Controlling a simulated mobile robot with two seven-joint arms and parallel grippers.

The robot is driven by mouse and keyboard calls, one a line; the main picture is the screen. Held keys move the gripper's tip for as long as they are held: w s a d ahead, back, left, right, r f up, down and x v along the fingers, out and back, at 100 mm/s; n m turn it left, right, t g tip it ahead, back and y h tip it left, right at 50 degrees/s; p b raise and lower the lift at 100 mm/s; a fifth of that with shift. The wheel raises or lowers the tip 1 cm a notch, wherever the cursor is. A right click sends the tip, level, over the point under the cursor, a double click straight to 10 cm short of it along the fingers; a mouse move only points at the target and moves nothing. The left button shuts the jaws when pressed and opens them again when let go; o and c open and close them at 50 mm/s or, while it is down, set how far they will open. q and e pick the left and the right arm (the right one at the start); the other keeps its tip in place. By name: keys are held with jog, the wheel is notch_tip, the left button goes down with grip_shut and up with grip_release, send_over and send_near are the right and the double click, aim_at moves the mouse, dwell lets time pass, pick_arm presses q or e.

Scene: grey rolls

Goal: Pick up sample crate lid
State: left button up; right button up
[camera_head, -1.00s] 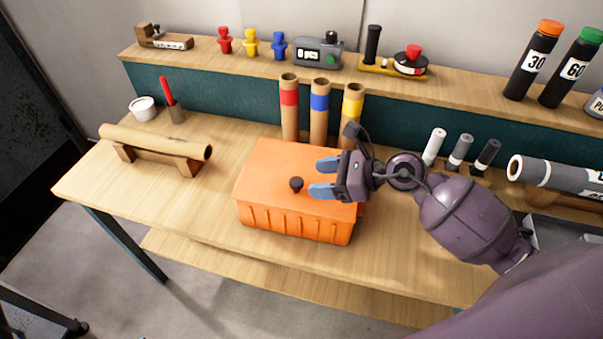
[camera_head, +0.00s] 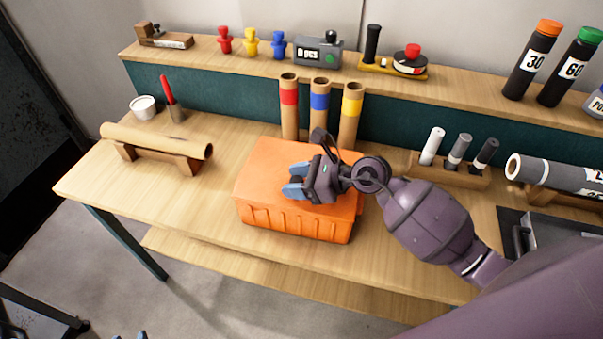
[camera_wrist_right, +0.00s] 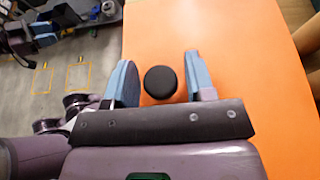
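The orange sample crate lid (camera_head: 263,172) lies on the orange crate (camera_head: 290,222), which stands on the workbench. My right gripper (camera_head: 293,184) is low over the lid, coming from the right. In the right wrist view the black knob (camera_wrist_right: 160,82) of the lid sits between the two blue fingers of my right gripper (camera_wrist_right: 162,80). The fingers are apart, with a small gap to the knob on each side. In the head view the gripper largely hides the knob. My left gripper (camera_head: 130,336) shows only as small blue tips at the bottom edge.
Tubes with red, blue and yellow bands (camera_head: 320,105) stand just behind the crate. A brown roll (camera_head: 155,141) rests on a wooden stand to the left. A marker holder (camera_head: 450,172) and a grey roll (camera_head: 560,172) are to the right. Bare bench lies left of the crate.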

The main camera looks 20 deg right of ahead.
jog(key=c, duration=0.8)
jog(key=shift+o, duration=0.2)
